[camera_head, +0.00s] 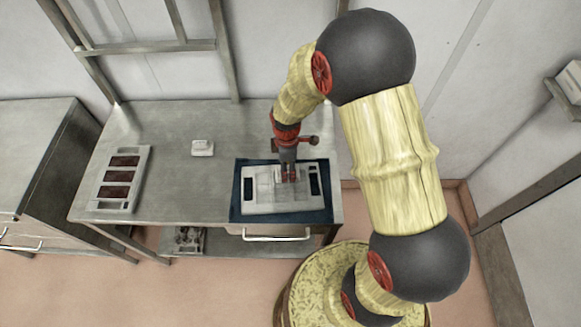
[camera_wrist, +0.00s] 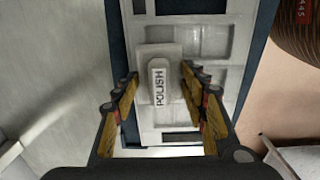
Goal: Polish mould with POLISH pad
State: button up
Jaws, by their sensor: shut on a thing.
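The white POLISH pad (camera_wrist: 158,85), with its name on a raised grip, is between the fingers of my gripper (camera_wrist: 160,84) in the wrist view. My gripper is shut on it. In the head view my gripper (camera_head: 289,177) points down over the pale mould (camera_head: 254,207), which has shallow square cavities. The mould also shows in the wrist view (camera_wrist: 234,52), under and beyond the pad. The pad appears to be at the mould's surface, but I cannot tell whether it touches. My gripper and the pad hide part of the mould.
The mould lies on a dark blue mat (camera_head: 325,214) on a grey metal table (camera_head: 170,190). A small white block (camera_head: 202,148) stands left of the mat. A pale mould with dark brown fillings (camera_head: 106,206) lies at the left. The table between is clear.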

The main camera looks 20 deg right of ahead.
jog(key=shift+w+a+r, duration=0.1)
jog(key=shift+w+a, duration=0.1)
jog(key=shift+a, duration=0.4)
jog(key=shift+w+a+r, duration=0.1)
jog(key=shift+w+a, duration=0.05)
jog(key=shift+a, duration=0.45)
jog(key=shift+a, duration=0.15)
jog(key=shift+w+a+f, duration=0.1)
jog(key=shift+w+a, duration=0.15)
jog(key=shift+a, duration=0.45)
jog(key=shift+w+a+f, duration=0.1)
jog(key=shift+w+a, duration=0.1)
jog(key=shift+a, duration=0.45)
jog(key=shift+a, duration=0.1)
jog(key=shift+w+a+f, duration=0.1)
jog(key=shift+w+a, duration=0.05)
jog(key=shift+a, duration=0.5)
jog(key=shift+w+a, duration=0.15)
jog(key=shift+a, duration=0.45)
jog(key=shift+d, duration=0.15)
jog(key=shift+s+d, duration=0.2)
jog(key=shift+d, duration=0.5)
jog(key=shift+s+d, duration=0.2)
jog(key=shift+d, duration=0.5)
